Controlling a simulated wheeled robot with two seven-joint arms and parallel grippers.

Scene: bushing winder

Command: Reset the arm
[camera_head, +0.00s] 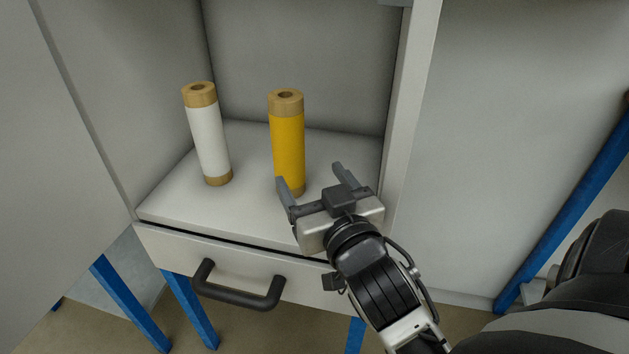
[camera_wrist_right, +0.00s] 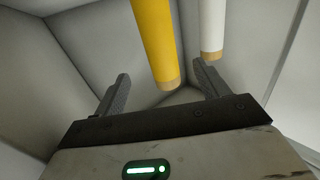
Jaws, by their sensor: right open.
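My right gripper (camera_head: 309,182) is open and empty at the front of the cabinet's open compartment, low and just right of the yellow bushing. The yellow bushing (camera_head: 288,142), with tan ends, stands upright on the compartment floor. In the right wrist view the yellow bushing (camera_wrist_right: 155,40) shows beyond the two spread fingers (camera_wrist_right: 165,85), apart from them as far as I can tell. A white bushing (camera_head: 209,137) with tan ends stands to its left, and it also shows in the right wrist view (camera_wrist_right: 212,25). My left gripper is not in view.
The compartment floor (camera_head: 165,205) is bare around the bushings. The compartment's right wall (camera_head: 405,120) is close to my right gripper. Below is a drawer with a black handle (camera_head: 238,296). Blue legs (camera_head: 190,310) stand underneath.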

